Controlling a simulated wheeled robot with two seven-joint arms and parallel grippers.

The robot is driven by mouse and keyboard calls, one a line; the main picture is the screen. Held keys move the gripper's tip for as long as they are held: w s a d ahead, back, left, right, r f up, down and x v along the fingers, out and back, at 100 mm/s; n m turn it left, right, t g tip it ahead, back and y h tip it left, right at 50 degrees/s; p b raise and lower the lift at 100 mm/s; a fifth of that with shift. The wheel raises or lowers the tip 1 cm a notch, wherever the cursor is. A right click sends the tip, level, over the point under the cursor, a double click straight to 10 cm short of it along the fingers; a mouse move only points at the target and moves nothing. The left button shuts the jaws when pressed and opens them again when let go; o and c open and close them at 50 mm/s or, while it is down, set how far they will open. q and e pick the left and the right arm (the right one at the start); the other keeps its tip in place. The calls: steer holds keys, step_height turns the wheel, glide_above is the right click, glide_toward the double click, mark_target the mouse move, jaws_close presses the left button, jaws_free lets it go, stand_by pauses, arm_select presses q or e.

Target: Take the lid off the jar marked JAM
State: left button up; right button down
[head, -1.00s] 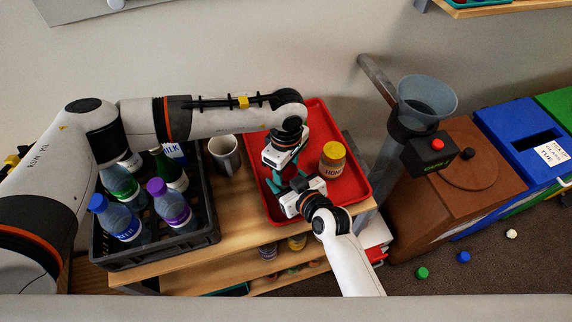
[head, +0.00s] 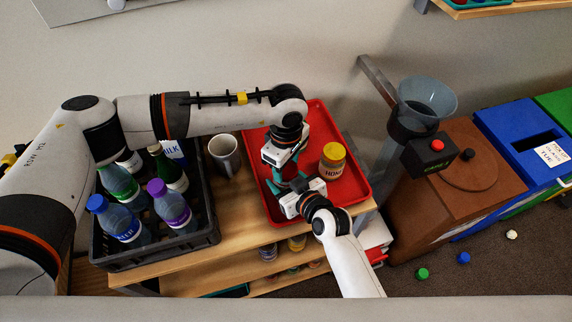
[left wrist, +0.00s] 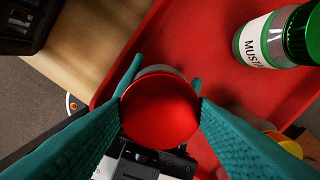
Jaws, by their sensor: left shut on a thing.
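In the left wrist view a round red lid (left wrist: 160,112) lies between the teal fingers of my left gripper (left wrist: 160,125), which is shut on it. A little glass of the jar (left wrist: 157,70) shows beyond the lid; its label is hidden. My left gripper (head: 283,177) is low over the red tray in the head view, where the jar is hidden. My right gripper (head: 292,193) comes in from the front. Its teal fingertips flank the jar just beyond the lid in the left wrist view and look closed on it.
On the red tray (head: 357,193) a yellow-lidded jar marked HONEY (head: 332,162) stands right of the grippers. A green-lidded jar (left wrist: 275,38) shows in the left wrist view. A grey cup (head: 225,155) and a dark bottle crate (head: 150,254) are to the left.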

mark_target(286, 169)
arm_select(q)
steer(key=shift+r, duration=0.55)
steer(key=shift+r, duration=2)
arm_select(e)
steer(key=shift+c, duration=1.6)
jaws_free()
